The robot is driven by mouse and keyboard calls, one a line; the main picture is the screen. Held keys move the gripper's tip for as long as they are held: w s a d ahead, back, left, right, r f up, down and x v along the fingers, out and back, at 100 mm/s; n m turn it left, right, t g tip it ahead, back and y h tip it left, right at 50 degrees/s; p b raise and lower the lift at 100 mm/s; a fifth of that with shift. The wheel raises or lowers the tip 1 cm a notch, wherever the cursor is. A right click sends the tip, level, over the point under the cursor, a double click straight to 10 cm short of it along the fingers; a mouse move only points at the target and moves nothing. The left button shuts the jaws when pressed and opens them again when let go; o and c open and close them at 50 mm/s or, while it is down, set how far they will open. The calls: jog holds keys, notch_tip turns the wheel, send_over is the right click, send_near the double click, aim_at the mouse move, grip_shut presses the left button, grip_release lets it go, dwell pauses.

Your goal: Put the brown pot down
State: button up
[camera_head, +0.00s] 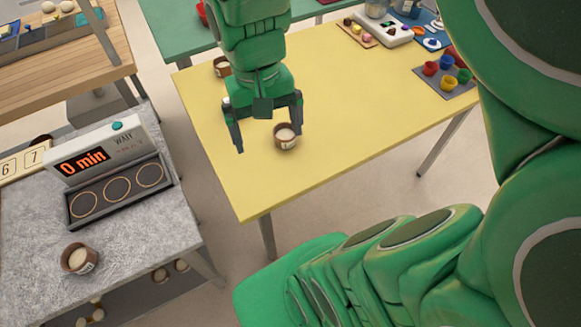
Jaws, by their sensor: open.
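A small brown pot (285,137) with pale contents stands upright on the yellow table (350,130). My gripper (267,143) is over the table with its jaws spread wide. The pot is between the fingers, close to the right finger and well apart from the left one. I cannot tell whether the right finger touches it. A second brown pot (222,66) stands behind my gripper, partly hidden by it. A third brown pot (79,258) stands on the grey counter (150,225) at the left.
A timer display reading "0 min" (84,162) and a panel with three round pads (117,192) stand on the grey counter. A tray of coloured cups (447,80) and a white device (383,32) are at the table's far right. The table's middle right is clear.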

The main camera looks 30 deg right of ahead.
jog(key=s+f+n, duration=0.1)
jog(key=s+f, duration=0.1)
jog(key=s, duration=0.6)
jog(key=shift+f+n, duration=0.25)
jog(key=shift+n, duration=0.15)
jog(key=shift+s, duration=0.1)
dwell(0.5)
